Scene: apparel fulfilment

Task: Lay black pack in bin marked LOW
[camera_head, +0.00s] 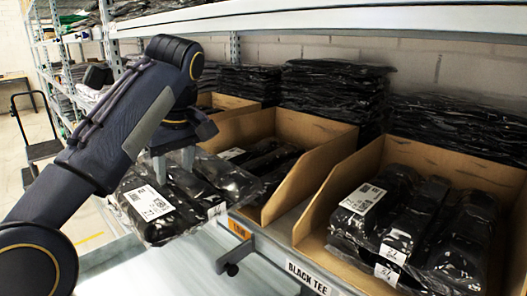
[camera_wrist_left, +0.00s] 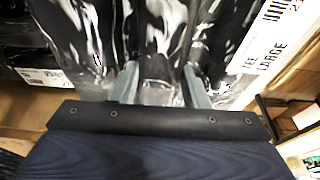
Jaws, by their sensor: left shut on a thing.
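My left gripper (camera_head: 173,165) is shut on a clear-wrapped black pack (camera_head: 185,197) with white labels. The pack hangs in front of the shelf, left of the middle cardboard bin (camera_head: 310,177) and partly over its front corner in the picture. That bin has a small orange tag (camera_head: 240,229) that appears to read LOW, and a few black packs (camera_head: 265,160) lie inside. In the left wrist view, the two fingers (camera_wrist_left: 160,85) grip the held pack (camera_wrist_left: 165,40), whose label reads TEE LARGE. My right gripper is out of view.
The right cardboard bin (camera_head: 312,222) holds several black packs (camera_head: 410,228), above a BLACK TEE label (camera_head: 312,277). Stacks of black packs (camera_head: 335,88) stand behind the bins. An upper shelf edge (camera_head: 350,20) runs overhead. A dark cart (camera_head: 42,148) stands far left.

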